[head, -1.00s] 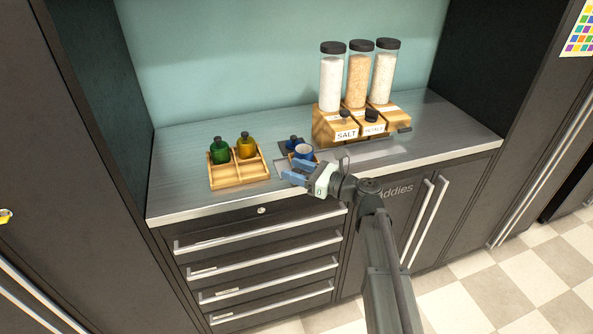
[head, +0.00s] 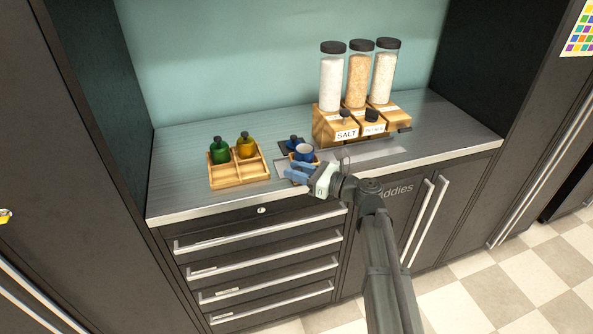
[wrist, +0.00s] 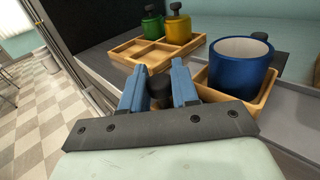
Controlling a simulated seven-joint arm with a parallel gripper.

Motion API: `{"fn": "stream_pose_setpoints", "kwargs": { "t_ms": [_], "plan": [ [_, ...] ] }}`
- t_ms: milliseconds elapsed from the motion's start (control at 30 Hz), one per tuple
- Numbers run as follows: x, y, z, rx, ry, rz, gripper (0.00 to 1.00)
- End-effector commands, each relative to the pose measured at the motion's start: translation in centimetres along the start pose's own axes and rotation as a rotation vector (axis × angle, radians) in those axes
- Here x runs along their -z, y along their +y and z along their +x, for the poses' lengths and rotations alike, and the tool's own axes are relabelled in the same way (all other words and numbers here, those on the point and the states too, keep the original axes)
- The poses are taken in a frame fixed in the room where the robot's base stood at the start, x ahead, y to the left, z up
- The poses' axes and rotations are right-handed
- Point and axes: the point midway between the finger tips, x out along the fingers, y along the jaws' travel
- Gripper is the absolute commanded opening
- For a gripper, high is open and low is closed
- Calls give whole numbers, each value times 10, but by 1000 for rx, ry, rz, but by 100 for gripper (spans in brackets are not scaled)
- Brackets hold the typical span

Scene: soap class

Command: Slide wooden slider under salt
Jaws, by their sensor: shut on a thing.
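The wooden slider (wrist: 265,96) is a small light-wood tray with a blue cup (wrist: 240,68) standing in it. In the head view the cup (head: 304,151) shows at the counter's front, with the slider mostly hidden beneath it and behind my gripper. My gripper (head: 297,170) has blue fingers; in the wrist view (wrist: 159,88) they are closed around a dark knob beside the tray. The salt dispenser (head: 331,85) is the leftmost of three clear tubes on wooden bases, labelled SALT (head: 346,134), right of and behind the slider.
A wooden tray (head: 240,183) with green (head: 220,151) and yellow (head: 246,146) bottles stands left of the slider. A blue-topped bottle (head: 293,142) is just behind the cup. The metal strip (head: 375,151) in front of the dispensers looks clear.

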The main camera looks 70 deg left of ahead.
Motion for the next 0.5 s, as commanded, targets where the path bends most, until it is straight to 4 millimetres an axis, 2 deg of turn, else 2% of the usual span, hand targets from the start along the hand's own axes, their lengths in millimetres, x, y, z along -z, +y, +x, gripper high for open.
{"fn": "stream_pose_setpoints", "kwargs": {
  "t_ms": [33,300,500],
  "plan": [
    [-5,-6,-4,3,-11,1,0],
    [-5,-52,-47,6,-11,0,0],
    [-6,-79,-75,5,-11,-1,0]
  ]
}}
